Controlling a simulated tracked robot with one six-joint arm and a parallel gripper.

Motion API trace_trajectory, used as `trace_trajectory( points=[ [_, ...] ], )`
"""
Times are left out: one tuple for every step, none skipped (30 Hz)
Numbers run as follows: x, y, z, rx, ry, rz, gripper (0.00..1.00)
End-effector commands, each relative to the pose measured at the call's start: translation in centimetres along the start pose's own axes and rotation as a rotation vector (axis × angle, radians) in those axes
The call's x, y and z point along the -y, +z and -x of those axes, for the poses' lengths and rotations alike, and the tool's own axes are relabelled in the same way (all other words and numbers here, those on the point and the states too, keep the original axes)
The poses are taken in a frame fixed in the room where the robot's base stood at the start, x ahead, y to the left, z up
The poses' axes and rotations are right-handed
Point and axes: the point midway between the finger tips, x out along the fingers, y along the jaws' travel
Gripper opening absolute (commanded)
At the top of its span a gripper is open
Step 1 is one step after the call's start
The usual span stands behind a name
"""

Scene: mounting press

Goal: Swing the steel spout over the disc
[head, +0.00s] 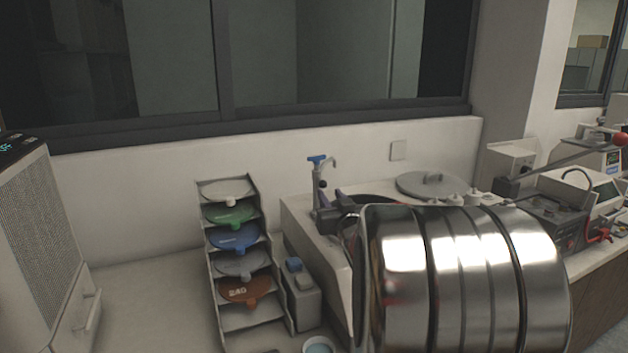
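The steel spout (332,165) is a thin curved pipe with a blue handle (317,159) on top. It stands upright at the left rear of the polishing machine (299,217), its bent tip pointing right. The dark disc (372,199) shows only as a sliver in the machine's bowl; my arm hides the rest. My gripper (328,211) is a small dark shape low at the spout's post, in front of or against it; I cannot tell whether it touches. Its fingers are too small and overlapped to tell if they are open or shut.
My large shiny arm link covers the lower right. A round grey lid (432,186) lies behind the bowl. Other bench machines (556,215) stand at right.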

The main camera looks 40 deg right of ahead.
Motion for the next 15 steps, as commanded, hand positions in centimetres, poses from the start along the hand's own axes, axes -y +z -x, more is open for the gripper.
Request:
trace_trajectory(
  points=[
    [0.0,0.0,0.0,0.000,0.000,0.000,0.29],
    [0.0,0.0,0.0,0.001,0.000,0.000,0.29],
    [0.0,0.0,0.0,0.001,0.000,0.000,0.29],
    [0.0,0.0,-0.1,0.001,0.000,0.000,0.29],
    [0.0,0.0,-0.1,0.001,-0.001,0.000,0.29],
    [0.0,0.0,-0.2,0.001,-0.001,0.000,0.29],
    [0.1,0.0,-0.4,0.001,-0.001,0.000,0.29],
    [0.1,0.0,-0.5,0.001,-0.001,0.000,0.29],
    [0.1,0.0,-0.8,0.001,-0.001,0.001,0.29],
    [0.1,0.0,-1.1,0.000,-0.001,0.001,0.29],
    [0.1,0.0,-1.3,0.001,-0.002,0.001,0.29],
    [0.1,0.1,-1.7,0.002,-0.002,0.001,0.29],
    [0.1,0.1,-2.1,0.002,-0.002,0.001,0.29],
    [0.1,0.0,-2.4,0.001,-0.002,0.001,0.29],
    [0.1,0.1,-2.9,0.002,-0.001,0.001,0.29]
  ],
)
